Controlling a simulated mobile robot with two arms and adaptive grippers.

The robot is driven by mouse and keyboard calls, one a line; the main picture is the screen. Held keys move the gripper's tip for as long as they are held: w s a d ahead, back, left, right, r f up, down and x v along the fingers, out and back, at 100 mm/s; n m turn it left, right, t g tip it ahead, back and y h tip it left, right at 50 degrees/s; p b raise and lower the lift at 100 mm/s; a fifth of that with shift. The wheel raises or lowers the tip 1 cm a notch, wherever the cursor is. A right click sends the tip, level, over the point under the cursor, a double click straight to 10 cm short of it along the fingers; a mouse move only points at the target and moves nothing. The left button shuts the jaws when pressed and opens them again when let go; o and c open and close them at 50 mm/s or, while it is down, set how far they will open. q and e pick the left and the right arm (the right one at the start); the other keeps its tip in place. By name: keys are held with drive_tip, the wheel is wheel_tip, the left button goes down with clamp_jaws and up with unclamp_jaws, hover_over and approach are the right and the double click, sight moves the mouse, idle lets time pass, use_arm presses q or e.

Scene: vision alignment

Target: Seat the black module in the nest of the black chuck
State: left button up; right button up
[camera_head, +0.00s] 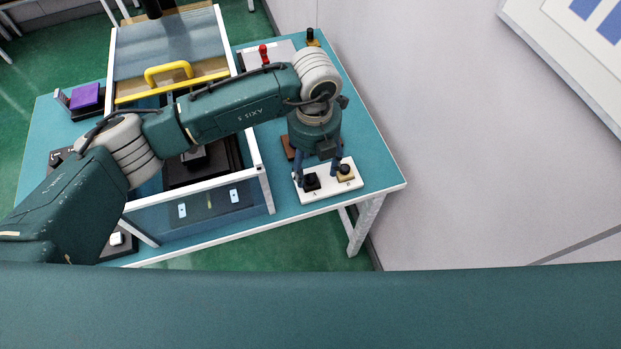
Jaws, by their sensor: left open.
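A white plate (325,192) marked A and B lies at the right of the teal table. A small black piece, which looks like the black module (311,183), sits at A; a brass piece with a black top (345,174) sits at B. My left gripper (317,171) points down over the plate, open, its fingers around the area above the black module. Whether they touch it I cannot tell. A dark block on a dark base, probably the black chuck (194,157), stands inside the framed enclosure, partly hidden by my left arm. My right gripper is not in view.
The enclosure has a white frame (262,180), a clear front panel and a raised lid with a yellow handle (168,72). A red-topped item (263,54) stands behind the arm. A purple block (86,96) is at far left.

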sight(310, 178)
use_arm(q)
drive_tip(key=f, duration=0.1)
drive_tip(key=f+p, duration=0.2)
drive_tip(key=shift+a+f, duration=0.35)
drive_tip(key=shift+f, duration=0.65)
drive_tip(key=c, duration=1.4)
